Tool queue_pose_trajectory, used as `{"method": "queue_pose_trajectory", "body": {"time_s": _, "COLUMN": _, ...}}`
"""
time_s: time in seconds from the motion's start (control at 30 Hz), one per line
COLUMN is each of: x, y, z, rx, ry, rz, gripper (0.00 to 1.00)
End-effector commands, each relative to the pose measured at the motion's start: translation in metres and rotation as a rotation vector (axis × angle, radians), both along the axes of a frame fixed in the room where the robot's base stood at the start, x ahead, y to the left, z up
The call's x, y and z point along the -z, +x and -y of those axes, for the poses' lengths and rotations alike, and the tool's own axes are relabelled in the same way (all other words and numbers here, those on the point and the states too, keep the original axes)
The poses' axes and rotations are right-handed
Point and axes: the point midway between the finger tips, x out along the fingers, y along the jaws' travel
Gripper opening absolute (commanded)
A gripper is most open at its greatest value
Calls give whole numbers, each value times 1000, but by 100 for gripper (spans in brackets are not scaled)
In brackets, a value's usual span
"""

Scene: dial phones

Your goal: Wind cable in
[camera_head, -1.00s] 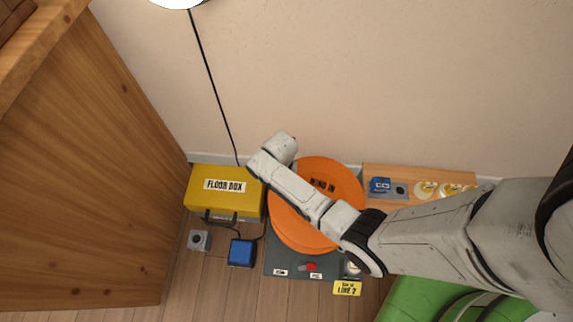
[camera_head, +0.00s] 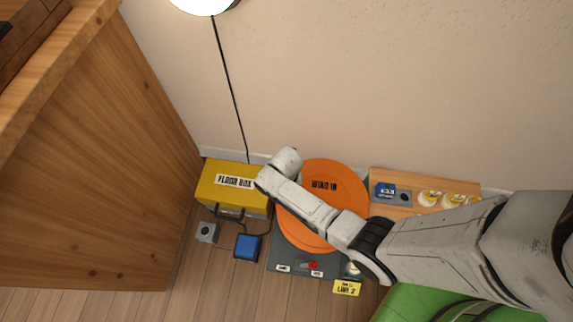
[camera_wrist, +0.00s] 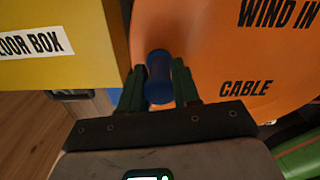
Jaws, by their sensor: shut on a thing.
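The orange cable reel (camera_head: 345,185), a large disc marked "WIND IN", stands on a dark grey base (camera_head: 295,265) on the floor by the wall. It fills the right of the wrist view (camera_wrist: 240,50), where "WIND IN" and "CABLE" are readable. My gripper (camera_wrist: 159,85) is shut on a blue handle (camera_wrist: 159,68) at the left part of the disc. In the head view my arm crosses the reel and hides part of it and the handle.
A yellow floor box (camera_head: 232,186) stands left of the reel. A blue block (camera_head: 247,246) and a grey socket block (camera_head: 207,232) lie before it. A wooden board (camera_head: 420,181) with round pieces is at right. A yellow "LINE 2" tag (camera_head: 347,288) is in front. A wooden cabinet (camera_head: 90,150) bounds the left.

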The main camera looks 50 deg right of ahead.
Motion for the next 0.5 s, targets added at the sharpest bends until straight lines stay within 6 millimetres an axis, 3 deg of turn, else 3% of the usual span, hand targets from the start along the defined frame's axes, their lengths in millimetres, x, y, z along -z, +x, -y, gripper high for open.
{"method": "queue_pose_trajectory", "body": {"time_s": 0.07, "x": 1, "y": -1, "z": -1, "rx": 2, "ry": 3, "rz": -3, "gripper": 0}}
{"method": "queue_pose_trajectory", "body": {"time_s": 0.1, "x": 1, "y": -1, "z": -1, "rx": 2, "ry": 3, "rz": -3, "gripper": 32}}
{"method": "queue_pose_trajectory", "body": {"time_s": 0.3, "x": 1, "y": 0, "z": -1, "rx": 1, "ry": 3, "rz": -1, "gripper": 49}}
{"method": "queue_pose_trajectory", "body": {"time_s": 0.5, "x": 0, "y": 0, "z": 0, "rx": 1, "ry": 1, "rz": 0, "gripper": 49}}
